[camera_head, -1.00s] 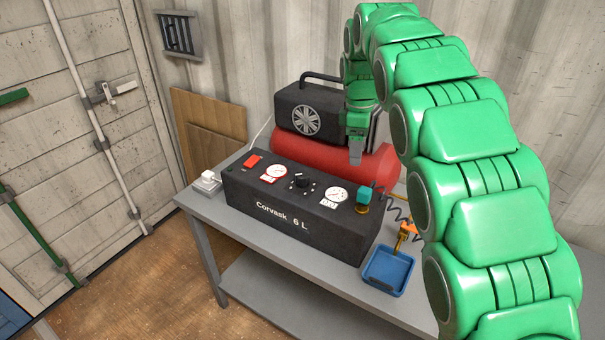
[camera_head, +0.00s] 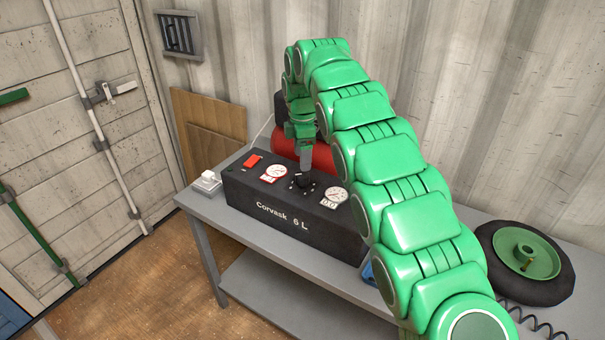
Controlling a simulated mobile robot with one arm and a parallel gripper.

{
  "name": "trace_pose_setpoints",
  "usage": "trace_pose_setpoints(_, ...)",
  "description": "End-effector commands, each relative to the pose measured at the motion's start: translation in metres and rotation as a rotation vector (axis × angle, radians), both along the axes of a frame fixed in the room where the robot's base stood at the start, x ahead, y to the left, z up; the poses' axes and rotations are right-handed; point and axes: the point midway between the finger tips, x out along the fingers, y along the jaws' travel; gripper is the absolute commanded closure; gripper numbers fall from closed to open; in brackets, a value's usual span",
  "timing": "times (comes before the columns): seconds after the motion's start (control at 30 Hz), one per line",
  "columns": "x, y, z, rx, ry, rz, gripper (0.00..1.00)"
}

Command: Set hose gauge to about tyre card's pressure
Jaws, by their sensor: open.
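The black compressor panel marked "Corvask 6 L" (camera_head: 236,195) stands on the grey bench. A dark knob (camera_head: 300,181) sits in the middle of its top. A white gauge with a red-edged label (camera_head: 273,171) is left of the knob. The other white gauge (camera_head: 333,195) is right of it; its label seems to read 0.0. My gripper (camera_head: 305,171) points down at the knob, right above or around it; I cannot tell if it touches. The jaws are open. A tyre with a green rim (camera_head: 548,288) lies at the right. I see no readable tyre card.
A red switch (camera_head: 252,161) is on the panel's left end. A small white box (camera_head: 207,180) stands at the bench's left end. The red tank (camera_head: 284,142) is behind the panel. My arm hides the blue tray (camera_head: 368,274) mostly. A coiled black hose (camera_head: 530,322) is below the tyre.

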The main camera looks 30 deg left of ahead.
Motion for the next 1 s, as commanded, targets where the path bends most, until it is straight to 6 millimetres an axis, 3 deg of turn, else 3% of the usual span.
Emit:
trace_pose_setpoints(0.5,-0.001,-0.001,-0.059,-0.003,0.003,-0.002,0.3)
trace_pose_setpoints(0.9,0.0,0.0,-0.068,0.001,-0.001,-0.002,0.3)
trace_pose_setpoints(1.0,0.0,0.0,-0.068,0.001,-0.001,-0.002,0.46)
